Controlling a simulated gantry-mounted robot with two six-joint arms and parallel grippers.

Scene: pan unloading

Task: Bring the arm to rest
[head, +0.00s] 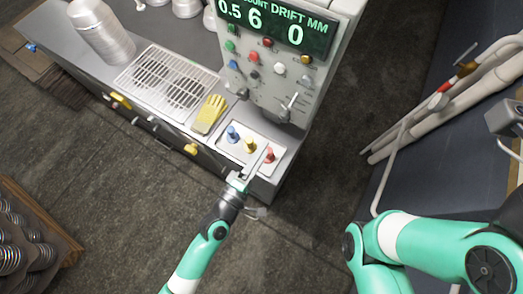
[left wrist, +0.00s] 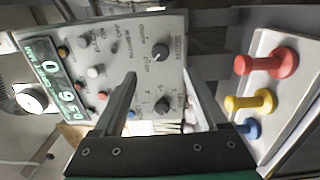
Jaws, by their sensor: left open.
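My left gripper (head: 255,164) is open and empty. In the head view it is at the front right of the machine, beside the tray of coloured pegs, close to the red peg (head: 269,155). I cannot tell whether it touches the peg. In the left wrist view its two fingers stand apart, with the control panel (left wrist: 140,60) beyond them. The red peg (left wrist: 268,63), yellow peg (left wrist: 250,102) and blue peg (left wrist: 247,130) stand on the white tray to the right of the fingers. My right arm shows at the lower right of the head view; its gripper is out of sight.
The panel (head: 272,85) with knobs and a lit display rises behind the tray (head: 286,166). Yellow gloves (head: 209,114), a vent grille (head: 160,82) and stacked pans (head: 102,35) lie to the left. White pipes (head: 450,105) stand at right. Open floor lies in front.

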